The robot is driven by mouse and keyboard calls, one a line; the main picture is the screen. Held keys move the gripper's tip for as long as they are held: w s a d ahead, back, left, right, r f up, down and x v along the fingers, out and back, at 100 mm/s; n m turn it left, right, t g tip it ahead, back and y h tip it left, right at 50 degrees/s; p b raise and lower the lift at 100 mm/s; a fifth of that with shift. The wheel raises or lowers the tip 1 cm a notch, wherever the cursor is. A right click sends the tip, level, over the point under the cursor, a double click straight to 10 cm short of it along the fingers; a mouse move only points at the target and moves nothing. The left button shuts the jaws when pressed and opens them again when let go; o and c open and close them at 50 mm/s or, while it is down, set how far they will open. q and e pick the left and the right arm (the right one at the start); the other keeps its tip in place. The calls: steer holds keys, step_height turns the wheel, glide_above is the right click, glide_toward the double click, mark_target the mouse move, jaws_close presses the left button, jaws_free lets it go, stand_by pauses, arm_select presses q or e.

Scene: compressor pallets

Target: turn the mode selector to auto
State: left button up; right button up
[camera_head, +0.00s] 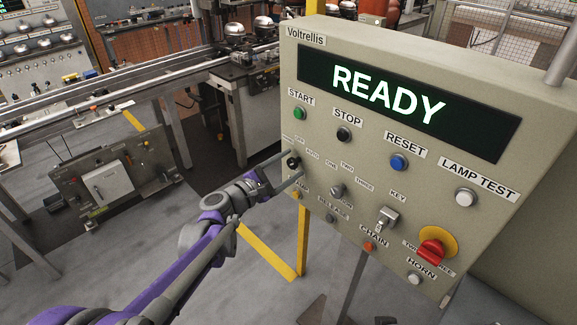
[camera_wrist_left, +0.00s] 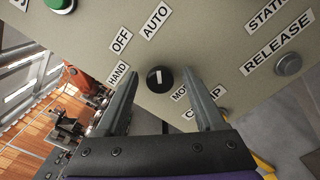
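The mode selector (camera_wrist_left: 160,79) is a round black knob with a short white mark, below the labels HAND (camera_wrist_left: 117,73), OFF (camera_wrist_left: 121,40) and AUTO (camera_wrist_left: 154,23). In the left wrist view its mark runs nearly straight up, roughly in line with AUTO. In the head view the selector (camera_head: 293,162) is at the panel's left edge, partly covered by my gripper. My left gripper (camera_head: 296,165) is open, with one finger on each side of the knob. In the left wrist view gaps show between the knob and both fingers. My right gripper is not in view.
The panel's display (camera_head: 400,97) reads READY. Close by are the green START button (camera_head: 299,113), the black STOP button (camera_head: 344,134), another selector (camera_head: 337,191) and a key switch (camera_head: 388,216). A red emergency knob (camera_head: 431,252) sits lower right.

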arm_select(q)
steer(key=v, duration=1)
steer(key=shift+s+a+b, duration=0.25)
steer(key=shift+s+b, duration=0.05)
steer(key=shift+b, duration=0.15)
steer(key=s+d+f+m+g+y+p, duration=0.1)
steer(key=s+f+m+g+y, duration=0.2)
steer(key=s, duration=0.4)
steer(key=s+d+f+m+g+y, duration=0.1)
steer(key=s+f+m+g, duration=0.1)
steer(key=s+f+m, duration=0.35)
steer(key=s+a+f+m+g+y+p, duration=0.1)
steer(key=s+a+f+m+y, duration=0.1)
steer(key=s+a+m+y, duration=0.2)
steer(key=s+a+f+m+g+y, duration=0.1)
steer(key=s+a+f+m+y, duration=0.1)
steer(key=s+a+m+y, duration=0.2)
steer(key=s+a+m, duration=0.1)
steer(key=s+a, duration=0.2)
steer(key=s, duration=0.4)
steer(key=shift+a+f+y+p, duration=0.35)
steer(key=shift+f+y+p, duration=0.05)
